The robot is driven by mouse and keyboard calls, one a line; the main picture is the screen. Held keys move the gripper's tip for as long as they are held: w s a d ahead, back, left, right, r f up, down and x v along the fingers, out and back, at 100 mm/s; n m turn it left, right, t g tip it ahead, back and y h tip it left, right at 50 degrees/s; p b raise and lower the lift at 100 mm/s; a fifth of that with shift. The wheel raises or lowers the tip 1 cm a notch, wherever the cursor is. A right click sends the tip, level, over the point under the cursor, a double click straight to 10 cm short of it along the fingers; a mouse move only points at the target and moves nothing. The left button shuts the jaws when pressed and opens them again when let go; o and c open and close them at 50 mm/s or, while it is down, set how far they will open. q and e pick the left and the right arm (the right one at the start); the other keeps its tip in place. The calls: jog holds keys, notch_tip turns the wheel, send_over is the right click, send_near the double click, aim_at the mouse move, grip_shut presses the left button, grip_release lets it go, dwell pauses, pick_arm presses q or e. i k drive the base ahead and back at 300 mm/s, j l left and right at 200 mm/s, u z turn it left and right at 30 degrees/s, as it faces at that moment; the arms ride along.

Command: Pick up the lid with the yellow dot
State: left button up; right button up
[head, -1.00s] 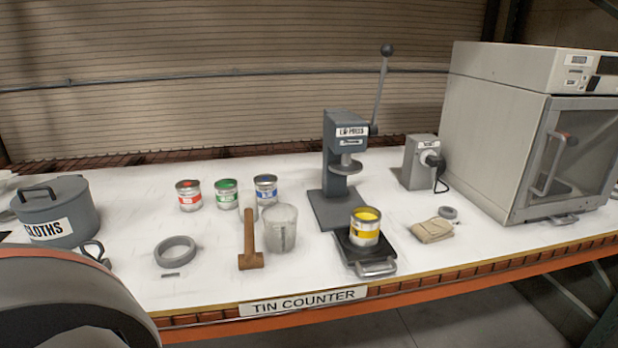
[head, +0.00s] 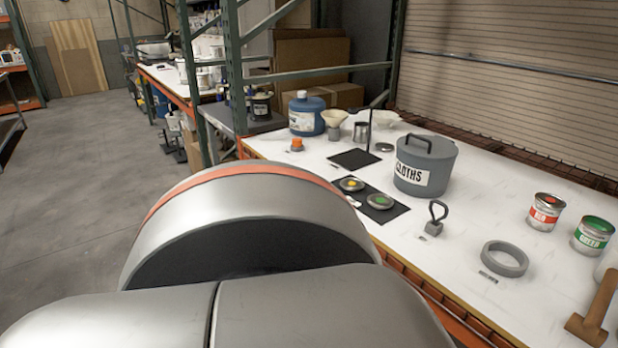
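The lid with the yellow dot (head: 351,184) lies on a dark mat (head: 398,212) on the white counter. A lid with a green dot (head: 380,201) lies beside it on the same mat, to the right and nearer. A small pale piece at the mat's near edge is partly hidden by my own arm. That large grey arm link fills the lower middle of the view. Neither gripper shows in the head view.
A grey CLOTHS pot (head: 425,167) stands just right of the mat. A grey block with a loop handle (head: 436,220), a grey ring (head: 505,259), a red tin (head: 545,212) and a green tin (head: 592,236) stand further right. A blue jug (head: 302,115) stands behind. A green rack post (head: 234,80) rises at the counter's left end.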

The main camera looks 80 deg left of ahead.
aim_at(349, 184)
jog(key=u, duration=2.25)
jog(key=i+j, duration=0.2)
jog(key=j, duration=0.15)
